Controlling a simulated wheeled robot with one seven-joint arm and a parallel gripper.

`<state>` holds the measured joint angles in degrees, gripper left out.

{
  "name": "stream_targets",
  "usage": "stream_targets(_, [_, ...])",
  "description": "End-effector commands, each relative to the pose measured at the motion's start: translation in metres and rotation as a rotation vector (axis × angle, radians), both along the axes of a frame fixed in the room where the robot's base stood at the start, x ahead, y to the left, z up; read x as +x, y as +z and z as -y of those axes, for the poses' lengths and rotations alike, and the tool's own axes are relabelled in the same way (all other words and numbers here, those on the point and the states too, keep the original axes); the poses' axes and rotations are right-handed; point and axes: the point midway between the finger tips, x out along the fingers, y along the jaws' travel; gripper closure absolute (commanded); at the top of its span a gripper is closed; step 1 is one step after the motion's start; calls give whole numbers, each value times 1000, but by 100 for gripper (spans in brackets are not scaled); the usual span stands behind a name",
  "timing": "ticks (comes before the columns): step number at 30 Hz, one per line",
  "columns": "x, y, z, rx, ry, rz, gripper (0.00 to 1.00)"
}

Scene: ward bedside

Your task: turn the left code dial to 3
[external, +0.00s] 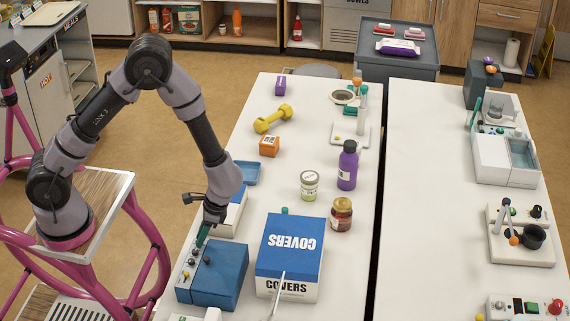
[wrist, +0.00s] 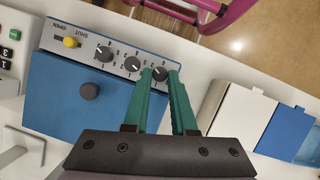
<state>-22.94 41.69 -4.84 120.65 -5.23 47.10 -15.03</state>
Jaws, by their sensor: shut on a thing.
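A blue case (external: 225,272) stands on the near table; it also fills the left of the wrist view (wrist: 75,115). Its grey panel has a yellow slider (wrist: 71,42) marked OPEN and SHUT, upside down in this view, and a row of three dark code dials. The left code dial (wrist: 160,73) is the row's right end in the wrist view. The middle dial (wrist: 132,64) and the third dial (wrist: 103,53) are free. My gripper (external: 202,236) has its green fingers shut around the left code dial, partly hiding it (wrist: 160,78). Its setting is not readable.
A blue-and-white COVERS box (external: 290,245) stands right of the case. A white box with a blue part (external: 231,214) lies just beyond my gripper. Jars (external: 341,214), a purple bottle (external: 347,166) and a yellow dumbbell (external: 272,119) stand farther along the table.

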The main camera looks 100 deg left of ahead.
Motion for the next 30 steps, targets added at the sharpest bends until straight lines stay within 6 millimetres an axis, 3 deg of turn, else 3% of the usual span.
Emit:
stream_targets(11, [0,0,0,0,-2,0,100])
stream_targets(12, [0,0,0,-1,-2,0,63])
stream_targets(23, [1,3,0,0,-2,1,63])
stream_targets(30, [16,38,-4,2,-4,6,63])
